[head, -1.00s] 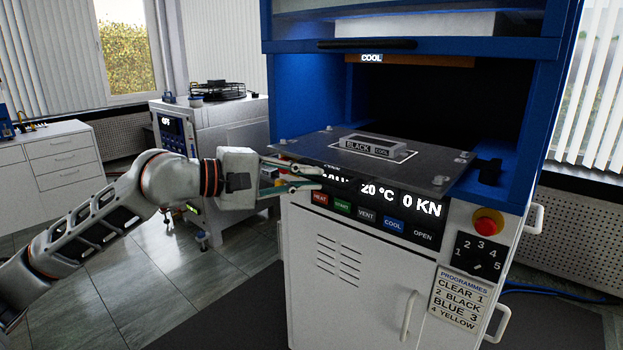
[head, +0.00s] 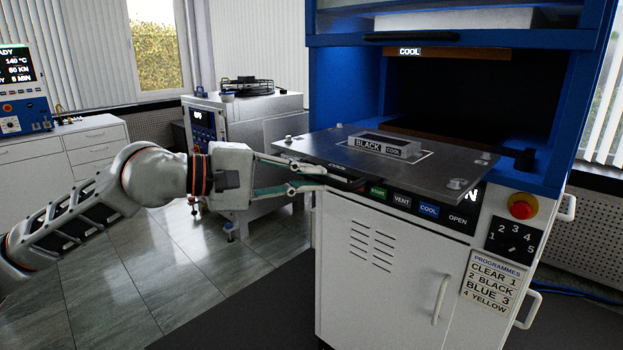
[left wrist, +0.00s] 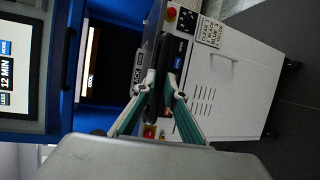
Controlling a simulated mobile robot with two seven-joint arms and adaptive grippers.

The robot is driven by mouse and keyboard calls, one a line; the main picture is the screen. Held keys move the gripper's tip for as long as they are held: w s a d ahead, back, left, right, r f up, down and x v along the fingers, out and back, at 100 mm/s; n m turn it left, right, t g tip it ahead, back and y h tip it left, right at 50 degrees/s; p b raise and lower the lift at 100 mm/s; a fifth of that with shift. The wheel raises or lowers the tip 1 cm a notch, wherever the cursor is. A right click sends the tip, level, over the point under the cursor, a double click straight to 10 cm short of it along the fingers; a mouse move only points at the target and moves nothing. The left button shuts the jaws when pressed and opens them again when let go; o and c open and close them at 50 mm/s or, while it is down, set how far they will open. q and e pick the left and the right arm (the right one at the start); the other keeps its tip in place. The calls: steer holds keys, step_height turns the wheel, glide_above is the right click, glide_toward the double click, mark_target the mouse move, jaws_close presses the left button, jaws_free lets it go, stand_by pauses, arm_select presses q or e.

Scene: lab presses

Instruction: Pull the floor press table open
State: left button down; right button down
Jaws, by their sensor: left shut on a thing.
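The floor press table (head: 308,147) is a flat dark metal plate that sticks out of the front of the blue and white floor press (head: 335,100). A block labelled BLACK COOL (head: 384,147) lies on it inside a white outline. My left gripper (head: 323,178) comes in from the left at the table's front edge, its fingers shut on a dark handle bar (head: 345,182) there. The left wrist view also shows the fingers (left wrist: 161,82) around this dark bar. The plate hides much of the press display. My right gripper is not in view.
The white press cabinet (head: 385,270) stands below the table, with a red stop button (head: 522,206) at right. A smaller machine (head: 265,125) and a white drawer cabinet (head: 95,152) stand behind at left. The tiled floor (head: 170,290) at left is clear.

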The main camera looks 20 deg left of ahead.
arm_select(q)
steer(key=shift+s+d+f, duration=0.1)
steer(key=shift+f, duration=0.05)
steer(key=c, duration=2.4)
jaws_free()
steer(key=shift+s, duration=0.1)
steer(key=shift+o, duration=0.2)
steer(key=shift+s+a, duration=0.1)
steer(key=shift+a, duration=0.1)
steer(key=v, duration=0.7)
steer(key=shift+s+a, duration=0.15)
steer(key=shift+s, duration=0.05)
